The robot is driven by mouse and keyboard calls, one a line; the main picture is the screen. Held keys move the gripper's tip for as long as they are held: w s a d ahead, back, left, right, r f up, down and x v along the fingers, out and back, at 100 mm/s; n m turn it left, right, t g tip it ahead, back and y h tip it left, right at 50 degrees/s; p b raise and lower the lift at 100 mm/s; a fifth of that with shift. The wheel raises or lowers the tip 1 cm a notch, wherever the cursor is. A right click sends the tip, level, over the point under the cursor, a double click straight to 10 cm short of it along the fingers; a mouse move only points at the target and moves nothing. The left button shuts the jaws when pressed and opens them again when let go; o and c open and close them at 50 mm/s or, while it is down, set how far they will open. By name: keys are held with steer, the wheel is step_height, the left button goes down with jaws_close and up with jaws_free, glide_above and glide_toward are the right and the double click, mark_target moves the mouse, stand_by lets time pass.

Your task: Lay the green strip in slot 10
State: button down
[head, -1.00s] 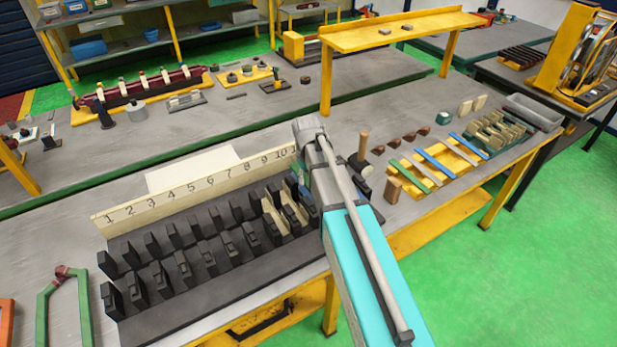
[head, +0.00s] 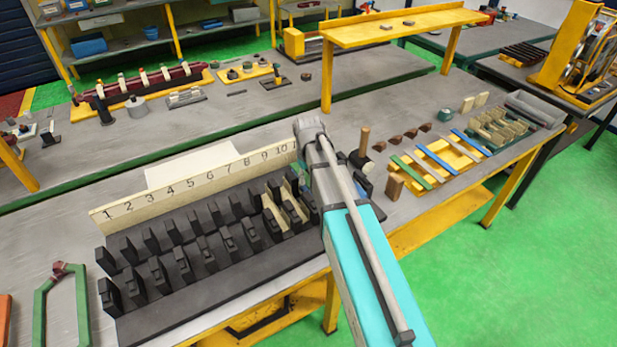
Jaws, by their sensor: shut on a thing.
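The black slotted stator block (head: 215,275) stands on the near bench, with a cream board (head: 195,190) numbered 1 to 10 along its back. Cream liners (head: 272,222) sit in slots toward its right end. My gripper (head: 304,182) is at the right end of the block, by number 10, mostly hidden behind my arm. A bit of green, apparently the green strip (head: 303,175), shows at it. The gripper is shut on it; its fingertips and slot 10 are largely hidden. Another green strip (head: 410,172) lies on the yellow rack to the right.
The yellow rack (head: 447,160) also holds blue and pale strips. A wooden-handled tool (head: 364,145) and a wooden block (head: 394,187) stand between the stator block and the rack. A green frame (head: 40,305) lies at the left. A white sheet (head: 190,167) lies behind the board.

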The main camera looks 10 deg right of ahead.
mark_target(308, 182)
steer(key=shift+f+b, duration=2.2)
steer(key=shift+f, duration=0.1)
stand_by(1.2)
steer(key=shift+c, duration=1.3)
jaws_free()
steer(key=shift+r+p, duration=0.85)
steer(key=shift+r, duration=0.05)
step_height(308, 182, up, 7)
steer(key=p, duration=0.7)
steer(key=shift+r, duration=0.2)
steer(key=shift+f, duration=0.1)
